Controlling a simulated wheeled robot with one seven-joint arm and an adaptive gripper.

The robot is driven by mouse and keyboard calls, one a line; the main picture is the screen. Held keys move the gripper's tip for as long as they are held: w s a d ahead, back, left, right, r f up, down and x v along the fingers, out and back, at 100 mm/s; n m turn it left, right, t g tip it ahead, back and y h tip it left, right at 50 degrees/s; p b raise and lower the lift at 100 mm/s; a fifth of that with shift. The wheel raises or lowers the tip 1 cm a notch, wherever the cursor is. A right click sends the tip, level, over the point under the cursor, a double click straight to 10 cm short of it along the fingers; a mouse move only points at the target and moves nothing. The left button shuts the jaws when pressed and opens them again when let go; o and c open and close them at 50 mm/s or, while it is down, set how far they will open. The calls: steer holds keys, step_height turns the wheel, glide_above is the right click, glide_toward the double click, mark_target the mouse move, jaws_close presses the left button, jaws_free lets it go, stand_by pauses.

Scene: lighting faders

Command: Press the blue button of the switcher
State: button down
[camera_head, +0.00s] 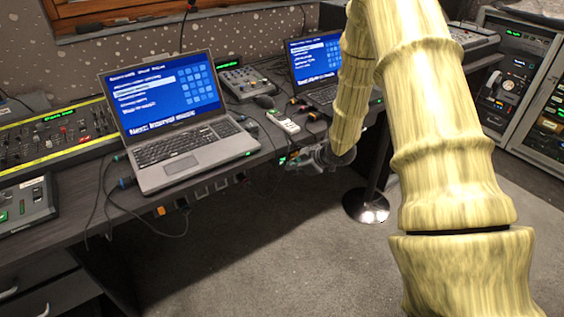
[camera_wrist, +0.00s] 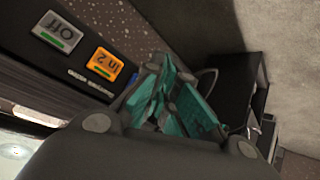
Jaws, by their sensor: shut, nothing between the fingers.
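The switcher shows in the wrist view as a dark panel (camera_wrist: 68,62) with upside-down lettering. It carries a grey "Off" button (camera_wrist: 58,32) and an orange "In 2" button (camera_wrist: 104,63), each with a green bar. A small bluish sliver shows just right of the orange button, beside my fingers; I cannot tell if it is the blue button. My gripper (camera_wrist: 172,92) has teal fingers, shut and empty, and covers the panel's right part. In the head view my gripper (camera_head: 308,160) is at the desk's front edge, below the right laptop; contact cannot be seen.
A laptop (camera_head: 185,150) stands open on the desk, and a second laptop (camera_head: 318,97) is behind my arm. Cables hang over the desk's front edge. A round metal stand base (camera_head: 366,206) is on the floor. Racks (camera_head: 515,85) stand at right. The carpet in front is clear.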

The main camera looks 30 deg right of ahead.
steer(key=shift+s+d+p, duration=0.2)
steer(key=shift+s+p, duration=0.35)
steer(key=shift+s, duration=1.9)
